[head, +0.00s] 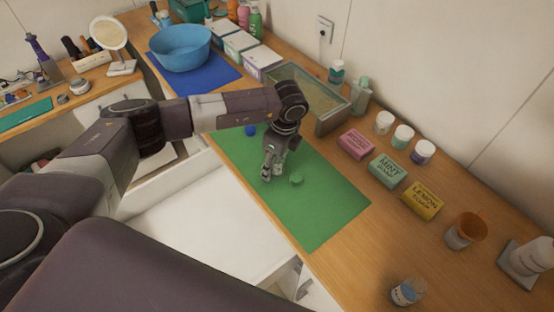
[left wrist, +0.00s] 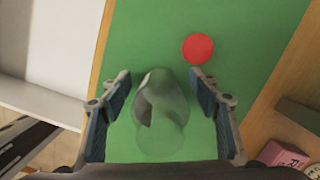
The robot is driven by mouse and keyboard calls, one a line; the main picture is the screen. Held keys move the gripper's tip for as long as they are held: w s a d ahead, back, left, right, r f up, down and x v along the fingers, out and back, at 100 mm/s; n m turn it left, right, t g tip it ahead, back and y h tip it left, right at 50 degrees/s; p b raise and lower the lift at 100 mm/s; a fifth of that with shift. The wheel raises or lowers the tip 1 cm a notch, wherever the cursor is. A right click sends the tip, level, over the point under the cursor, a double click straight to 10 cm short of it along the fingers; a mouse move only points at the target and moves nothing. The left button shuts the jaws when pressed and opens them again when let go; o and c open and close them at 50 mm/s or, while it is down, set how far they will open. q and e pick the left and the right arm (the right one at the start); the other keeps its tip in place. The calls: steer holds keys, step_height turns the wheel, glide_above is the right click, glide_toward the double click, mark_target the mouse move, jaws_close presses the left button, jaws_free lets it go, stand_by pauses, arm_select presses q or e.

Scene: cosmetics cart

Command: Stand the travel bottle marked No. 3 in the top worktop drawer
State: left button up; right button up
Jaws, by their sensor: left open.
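My left gripper (head: 272,168) is low over the green mat on the worktop. In the left wrist view its fingers (left wrist: 167,98) are open, one on each side of a grey-green, see-through, bottle-like object (left wrist: 160,105), with gaps at both sides. I cannot read a No. 3 on it. In the head view a small green round thing (head: 297,180) is on the mat right of the gripper. An open white drawer (head: 185,220) seems to be below the worktop's front edge. A grey shape at the bottom centre may be my right gripper (head: 300,283); its fingers are unclear.
A red disc (left wrist: 198,48) is on the green mat (head: 325,205); a blue round thing (head: 250,130) is near its far end.

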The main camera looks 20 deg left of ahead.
arm_select(q)
steer(key=shift+f, duration=0.1)
steer(key=shift+c, duration=0.5)
steer(key=c, duration=1.2)
steer(key=shift+r+b, duration=3.15)
steer(key=shift+r, duration=6.85)
